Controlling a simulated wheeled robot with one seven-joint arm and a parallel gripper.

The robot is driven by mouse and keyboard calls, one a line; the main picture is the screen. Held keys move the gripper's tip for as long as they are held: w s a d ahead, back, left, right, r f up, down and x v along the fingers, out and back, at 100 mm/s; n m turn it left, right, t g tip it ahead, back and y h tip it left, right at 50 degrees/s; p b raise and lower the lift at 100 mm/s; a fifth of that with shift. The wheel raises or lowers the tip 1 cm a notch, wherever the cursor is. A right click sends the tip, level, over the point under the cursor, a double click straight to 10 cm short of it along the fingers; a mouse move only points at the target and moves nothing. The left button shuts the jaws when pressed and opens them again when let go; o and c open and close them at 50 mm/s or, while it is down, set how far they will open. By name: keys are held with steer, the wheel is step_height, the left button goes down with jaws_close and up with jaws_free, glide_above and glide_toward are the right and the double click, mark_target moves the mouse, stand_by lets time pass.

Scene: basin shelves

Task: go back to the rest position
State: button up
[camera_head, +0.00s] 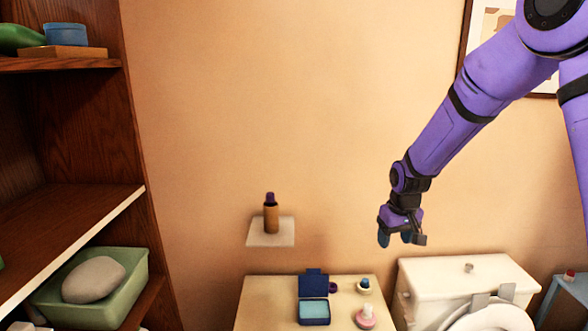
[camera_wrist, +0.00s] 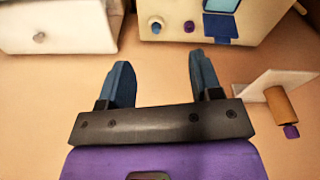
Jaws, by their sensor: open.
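My gripper (camera_head: 396,239) hangs from the purple arm at the right of the head view, in front of the tan wall and above the toilet tank. In the wrist view my gripper (camera_wrist: 159,82) has its two blue fingers wide apart, with nothing between them. It is open, empty and apart from every object.
A small wall shelf (camera_head: 284,238) holds a brown bottle (camera_head: 271,218). Below, a cabinet top (camera_head: 264,289) bears an open blue case (camera_head: 314,309) and small bottles. A white toilet tank (camera_head: 430,276) stands right. Wooden shelves (camera_head: 75,222) with a green basin (camera_head: 129,282) stand left.

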steer(key=s+d+r+m+t, duration=0.1)
steer(key=s+d+r+t, duration=0.15)
steer(key=s+r, duration=1.4)
steer(key=s+d+r, duration=0.1)
steer(key=s+r, duration=0.2)
steer(key=s, duration=0.5)
steer(key=s+d+r+m+t, duration=0.1)
steer(key=s+r, duration=0.2)
steer(key=s, duration=0.5)
steer(key=shift+s+m, duration=0.3)
